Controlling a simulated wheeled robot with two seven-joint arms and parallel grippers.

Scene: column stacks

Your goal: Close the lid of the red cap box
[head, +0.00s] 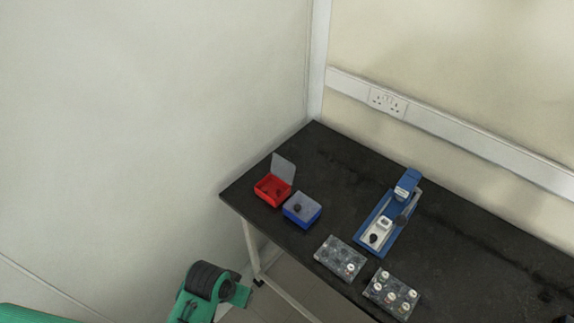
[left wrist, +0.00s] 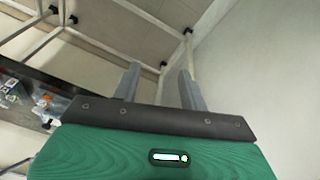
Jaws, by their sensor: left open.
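The red cap box (head: 269,191) sits near the left corner of the black table. Its grey, see-through lid (head: 284,168) stands raised at the box's back right side, so the box is open. Small dark caps seem to lie inside. My left gripper (left wrist: 159,70) shows in the left wrist view with its two grey fingers apart and nothing between them. It is off the table and away from the red box. My right gripper is in neither view.
A blue device (head: 385,226) and two clear racks (head: 331,257) (head: 379,301) stand farther right on the table (head: 450,240). Walls meet behind the table.

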